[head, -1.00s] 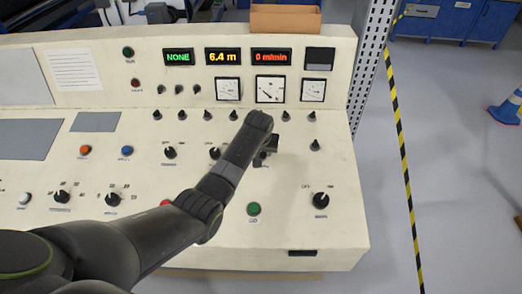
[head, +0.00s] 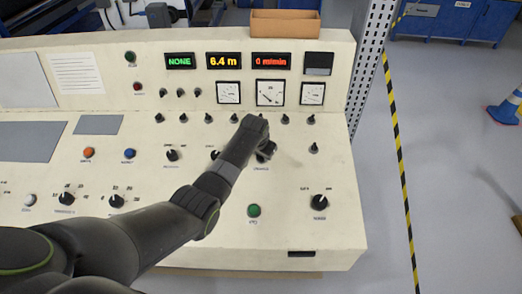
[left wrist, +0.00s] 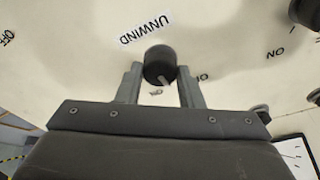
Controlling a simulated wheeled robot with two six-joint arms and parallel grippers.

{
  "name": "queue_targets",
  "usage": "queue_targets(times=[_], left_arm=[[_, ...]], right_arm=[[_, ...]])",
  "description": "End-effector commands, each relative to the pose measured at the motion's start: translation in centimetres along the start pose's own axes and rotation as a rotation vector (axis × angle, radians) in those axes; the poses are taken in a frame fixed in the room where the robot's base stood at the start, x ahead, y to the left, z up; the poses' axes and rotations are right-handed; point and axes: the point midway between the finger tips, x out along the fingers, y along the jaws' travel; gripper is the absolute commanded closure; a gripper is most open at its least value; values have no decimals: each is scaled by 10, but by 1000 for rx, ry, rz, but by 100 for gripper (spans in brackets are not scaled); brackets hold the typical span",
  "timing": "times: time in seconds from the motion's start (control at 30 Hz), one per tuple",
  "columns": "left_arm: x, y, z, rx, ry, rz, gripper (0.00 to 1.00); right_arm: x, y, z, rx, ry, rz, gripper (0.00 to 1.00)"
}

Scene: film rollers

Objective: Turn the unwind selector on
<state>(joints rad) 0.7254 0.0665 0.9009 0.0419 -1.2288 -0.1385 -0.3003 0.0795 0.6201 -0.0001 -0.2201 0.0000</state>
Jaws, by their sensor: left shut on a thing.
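The unwind selector (left wrist: 160,62) is a round black knob in the left wrist view, under a printed UNWIND label (left wrist: 145,30). A pale pointer mark shows on its near edge, pointing toward small lettering that I cannot read surely. My left gripper (left wrist: 160,80) is shut on the knob, one finger on each side. In the head view my left arm reaches over the cream console, and the left gripper (head: 265,151) is at the selector, which it mostly hides. My right gripper is in neither view.
The console (head: 310,225) carries several other black knobs, a green button (head: 254,210) in front and a power knob (head: 320,202) to the right. Gauges and displays (head: 270,61) stand behind. Open floor lies right of the console.

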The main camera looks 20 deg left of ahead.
Motion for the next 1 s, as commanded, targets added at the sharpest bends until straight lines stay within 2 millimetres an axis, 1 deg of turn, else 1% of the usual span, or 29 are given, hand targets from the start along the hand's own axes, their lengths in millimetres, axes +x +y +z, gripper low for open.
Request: queue_targets(times=[0.03,0.2,0.5,0.7,1.0], left_arm=[[-2,-1,0,44,-3,7,89],[-2,-1,0,202,-2,34,89],[0,-2,0,448,-1,75,89],[0,-2,0,563,-1,93,89],[0,-2,0,647,-2,108,89]], right_arm=[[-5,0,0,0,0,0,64],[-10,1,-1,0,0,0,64],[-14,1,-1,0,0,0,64],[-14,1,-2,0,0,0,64],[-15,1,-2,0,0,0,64]])
